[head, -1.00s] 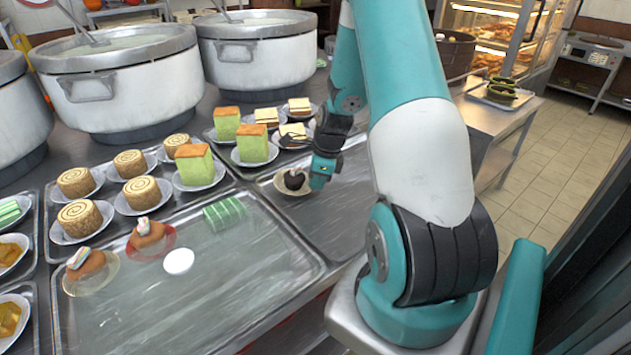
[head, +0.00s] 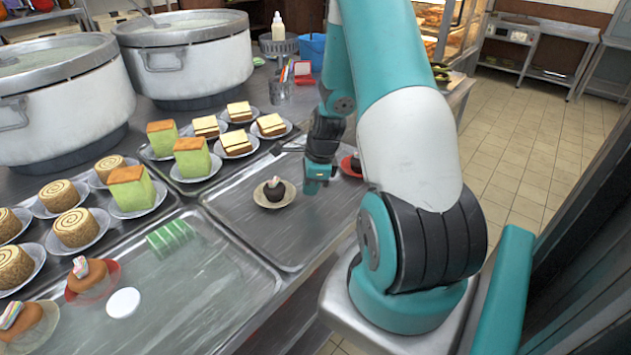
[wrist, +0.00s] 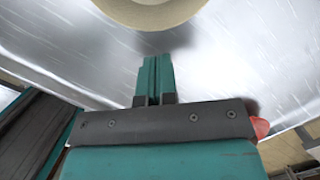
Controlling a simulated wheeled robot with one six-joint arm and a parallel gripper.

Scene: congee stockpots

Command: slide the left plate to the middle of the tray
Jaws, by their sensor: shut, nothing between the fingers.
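The left plate (head: 262,203) is beige and bears a dark cupcake (head: 277,190) with a pale topping. It stands near the middle of the right-hand metal tray (head: 300,235). The plate's rim also shows at the top of the wrist view (wrist: 150,14). My gripper (head: 318,187) is low over the tray, just right of this plate, with a small gap between them. Its fingers (wrist: 155,80) are shut and empty, pointing towards the plate. A red plate (head: 347,167) with another dark cake is partly hidden behind my arm.
Several cake and sandwich plates stand behind, before large stockpots (head: 185,55). The tray's front is bare.

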